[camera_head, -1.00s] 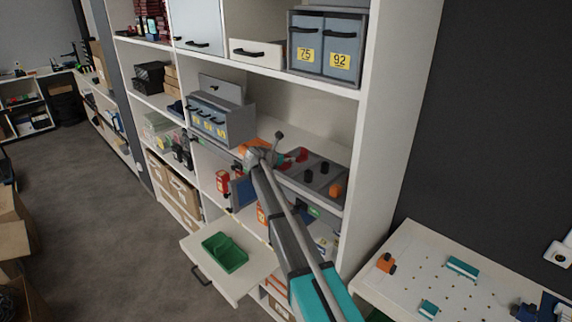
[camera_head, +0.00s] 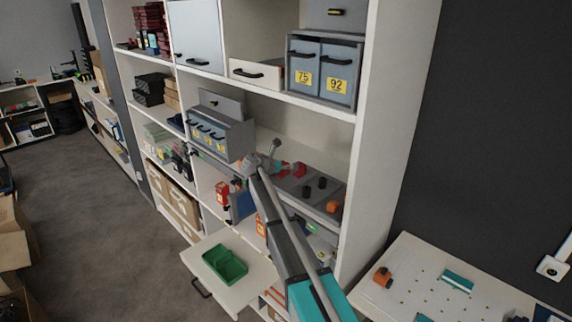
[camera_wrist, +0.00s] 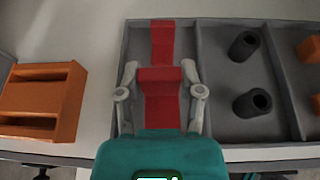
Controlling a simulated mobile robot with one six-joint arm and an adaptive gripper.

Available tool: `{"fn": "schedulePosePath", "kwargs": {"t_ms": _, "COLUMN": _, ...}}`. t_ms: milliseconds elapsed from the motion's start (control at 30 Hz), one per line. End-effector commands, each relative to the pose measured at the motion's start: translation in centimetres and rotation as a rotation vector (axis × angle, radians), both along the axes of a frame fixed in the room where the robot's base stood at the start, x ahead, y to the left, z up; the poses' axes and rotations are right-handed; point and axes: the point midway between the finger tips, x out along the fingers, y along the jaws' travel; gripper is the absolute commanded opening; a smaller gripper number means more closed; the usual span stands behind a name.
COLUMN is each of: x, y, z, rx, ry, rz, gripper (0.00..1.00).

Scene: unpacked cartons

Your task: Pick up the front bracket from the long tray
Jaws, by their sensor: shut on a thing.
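The long tray (camera_wrist: 225,125) is grey with dividers and stands on a shelf; it also shows in the head view (camera_head: 290,189). Its left compartment in the wrist view has two red brackets in line. The front bracket (camera_wrist: 160,95) is between the fingers of my gripper (camera_wrist: 160,70), which is shut on it. The rear bracket (camera_wrist: 162,38) lies just beyond, against the back of the compartment. The front bracket's lower end is hidden behind my gripper's teal body. In the head view, my gripper (camera_head: 265,161) is at the tray's left end, and the held bracket is hard to make out.
Black cylinders (camera_wrist: 252,102) stand in the middle compartment, with orange parts (camera_wrist: 310,49) to the right. An orange open-sided block (camera_wrist: 40,100) sits left of the tray. A grey drawer unit (camera_head: 222,133) stands left on the shelf. A drawer with a green bin (camera_head: 224,265) is open below.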

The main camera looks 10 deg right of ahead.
Motion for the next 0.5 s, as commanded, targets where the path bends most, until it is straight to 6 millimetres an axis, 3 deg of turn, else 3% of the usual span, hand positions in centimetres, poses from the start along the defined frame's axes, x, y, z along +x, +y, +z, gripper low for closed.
{"fn": "schedulePosePath", "kwargs": {"t_ms": 33, "x": -0.7, "y": 0.2, "z": 1.3, "rx": 0.0, "ry": 0.0, "rz": 0.001, "gripper": 0.18}}
{"fn": "schedulePosePath", "kwargs": {"t_ms": 367, "x": -3.9, "y": 1.2, "z": 5.0, "rx": 0.0, "ry": 0.0, "rz": -0.001, "gripper": 0.18}}
{"fn": "schedulePosePath", "kwargs": {"t_ms": 500, "x": -7.0, "y": 2.3, "z": 6.1, "rx": 0.0, "ry": 0.0, "rz": 0.001, "gripper": 0.18}}
